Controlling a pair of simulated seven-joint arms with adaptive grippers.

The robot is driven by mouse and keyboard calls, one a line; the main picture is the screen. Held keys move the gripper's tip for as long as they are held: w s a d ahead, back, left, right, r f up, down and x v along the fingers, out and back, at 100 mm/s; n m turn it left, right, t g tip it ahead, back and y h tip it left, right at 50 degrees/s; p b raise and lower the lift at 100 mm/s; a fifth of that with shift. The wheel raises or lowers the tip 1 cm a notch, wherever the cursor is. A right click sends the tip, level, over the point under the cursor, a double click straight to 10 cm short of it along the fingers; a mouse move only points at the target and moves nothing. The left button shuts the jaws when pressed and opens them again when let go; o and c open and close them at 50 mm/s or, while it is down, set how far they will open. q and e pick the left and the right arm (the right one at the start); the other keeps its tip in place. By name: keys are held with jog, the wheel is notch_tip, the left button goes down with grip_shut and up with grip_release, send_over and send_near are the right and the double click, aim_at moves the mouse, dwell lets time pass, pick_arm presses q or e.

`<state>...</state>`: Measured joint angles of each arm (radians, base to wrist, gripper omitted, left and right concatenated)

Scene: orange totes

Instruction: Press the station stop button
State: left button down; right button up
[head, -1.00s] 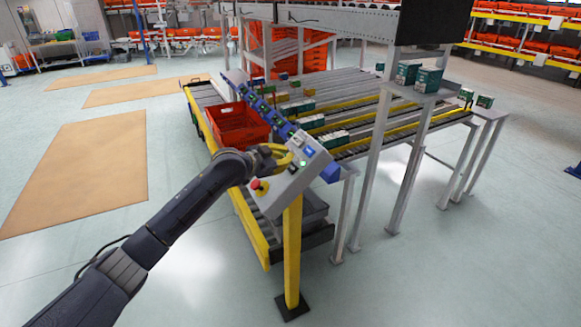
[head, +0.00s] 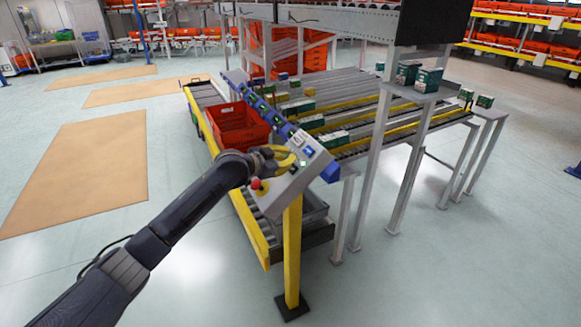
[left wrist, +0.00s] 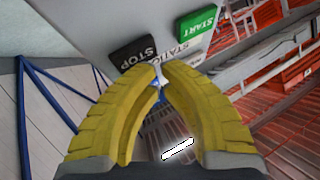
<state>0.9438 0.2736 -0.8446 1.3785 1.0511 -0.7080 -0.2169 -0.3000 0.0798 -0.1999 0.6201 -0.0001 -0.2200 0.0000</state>
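The black STOP button (left wrist: 133,53) is on the grey control box in the left wrist view, with a "STATION" label beside it. The green START button (left wrist: 197,28) is to its right. My left gripper (left wrist: 163,66) has yellow curved fingers that come together at the tips, with nothing held between them. The tips show just below and right of the STOP button; contact cannot be told. In the head view my left gripper (head: 289,158) is at the left side of the control box (head: 293,185), hiding part of its face. My right gripper is out of view.
A red knob (head: 256,184) sits on the box's lower left. The box stands on a yellow post (head: 292,255). Behind it are an orange tote (head: 238,125) and a roller conveyor (head: 345,95) with green-and-white cartons.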

pick_arm(q)
jog(key=shift+w+d+f, duration=0.15)
jog(key=shift+d+f, duration=0.1)
jog(key=shift+f, duration=0.15)
dwell(0.6)
jog(key=shift+r, duration=0.1)
jog(key=shift+s+a+r, duration=0.25)
jog(key=shift+a+r, duration=0.3)
jog(key=shift+r, duration=0.1)
jog(key=a+r, duration=0.1)
jog(key=s+a+r, duration=0.1)
jog(key=r, duration=0.1)
jog(key=a+r, duration=0.1)
jog(key=shift+s+a+r, duration=0.25)
jog(key=shift+s+r, duration=0.05)
dwell(0.5)
dwell(0.5)
